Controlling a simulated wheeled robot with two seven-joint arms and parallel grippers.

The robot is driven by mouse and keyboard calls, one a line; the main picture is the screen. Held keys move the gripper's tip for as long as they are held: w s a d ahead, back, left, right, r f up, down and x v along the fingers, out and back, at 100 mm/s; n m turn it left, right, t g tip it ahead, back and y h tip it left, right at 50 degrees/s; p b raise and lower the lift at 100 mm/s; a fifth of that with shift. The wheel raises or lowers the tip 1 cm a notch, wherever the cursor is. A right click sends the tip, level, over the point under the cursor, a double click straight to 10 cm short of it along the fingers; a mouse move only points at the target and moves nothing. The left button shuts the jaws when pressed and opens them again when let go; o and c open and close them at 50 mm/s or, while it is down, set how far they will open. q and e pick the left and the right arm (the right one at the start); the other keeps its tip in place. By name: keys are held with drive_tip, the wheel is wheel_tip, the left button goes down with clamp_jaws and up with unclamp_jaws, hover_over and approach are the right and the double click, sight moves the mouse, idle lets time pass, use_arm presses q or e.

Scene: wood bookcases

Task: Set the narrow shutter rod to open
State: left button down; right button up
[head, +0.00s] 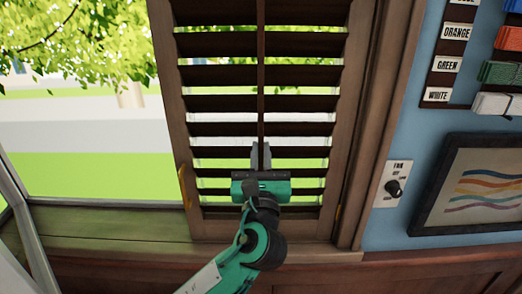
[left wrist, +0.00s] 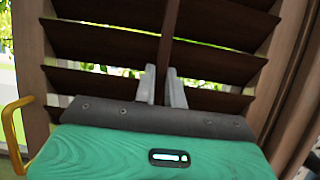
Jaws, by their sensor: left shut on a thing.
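The narrow shutter rod (head: 261,75) is a dark vertical bar running down the middle of the brown louvered shutter (head: 179,130). The slats are tilted with bright gaps between them, and greenery shows through. My left gripper (head: 261,155) is at the lower part of the rod, its grey fingers on either side of it and shut on it. In the left wrist view the rod (left wrist: 170,35) comes down between the two fingers (left wrist: 162,86). The rod's lower end is hidden by my gripper. My right gripper is in neither view.
A yellow handle (left wrist: 14,122) is on the shutter's left edge. To the right, a fan dial plate (head: 393,184), a framed picture (head: 470,187) and a color-label board (head: 448,55) are on the blue wall. A wooden sill (head: 100,225) runs below the window.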

sight(261, 162)
use_arm(q)
drive_tip(key=f, duration=0.1)
drive_tip(key=s+f+b, duration=0.1)
drive_tip(key=f, duration=0.1)
drive_tip(key=shift+f, duration=0.15)
drive_tip(key=c, duration=1.5)
unclamp_jaws()
drive_tip(key=shift+f, duration=0.1)
drive_tip(key=shift+o, duration=0.2)
